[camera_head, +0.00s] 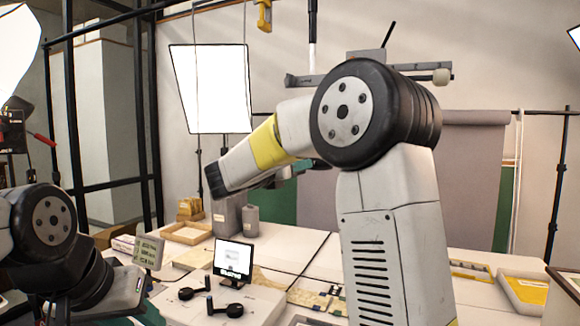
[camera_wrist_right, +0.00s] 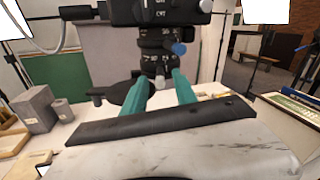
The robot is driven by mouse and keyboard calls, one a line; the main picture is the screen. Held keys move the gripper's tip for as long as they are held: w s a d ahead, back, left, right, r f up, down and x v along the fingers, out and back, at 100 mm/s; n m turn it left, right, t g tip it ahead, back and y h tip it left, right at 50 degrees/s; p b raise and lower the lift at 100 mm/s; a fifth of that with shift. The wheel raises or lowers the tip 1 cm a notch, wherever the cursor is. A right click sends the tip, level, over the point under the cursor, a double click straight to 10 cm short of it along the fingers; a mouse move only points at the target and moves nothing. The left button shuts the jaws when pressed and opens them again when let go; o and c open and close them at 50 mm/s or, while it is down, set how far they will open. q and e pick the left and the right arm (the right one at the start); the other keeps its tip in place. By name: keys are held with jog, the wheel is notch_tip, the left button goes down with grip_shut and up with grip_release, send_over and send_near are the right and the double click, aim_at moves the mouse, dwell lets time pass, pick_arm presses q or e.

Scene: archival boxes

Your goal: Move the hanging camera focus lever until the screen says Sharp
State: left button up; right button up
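The hanging camera (camera_wrist_right: 160,12) is at the top of the right wrist view, its dark ringed lens pointing down. A pale-tipped focus lever (camera_wrist_right: 160,81) stands out below the lens. My right gripper (camera_wrist_right: 162,77) has its two teal fingers apart, one on each side of the lever; contact is unclear. In the head view my right arm hides the camera and lever. The small screen (camera_head: 234,259) stands on the table with a pale picture and a dark caption strip, too small to read surely. My left gripper (camera_head: 140,318) is mostly cut off at the lower left.
A blue knob (camera_wrist_right: 179,48) sits beside the lens. Grey boxes (camera_head: 228,216), a wooden tray (camera_head: 187,233) and a small sign (camera_head: 148,252) stand on the white table. A yellow tray (camera_head: 525,291) lies at the right. Black round-ended items lie before the screen.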

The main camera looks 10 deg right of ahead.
jog(key=shift+x, duration=0.9)
grip_shut()
dwell(0.8)
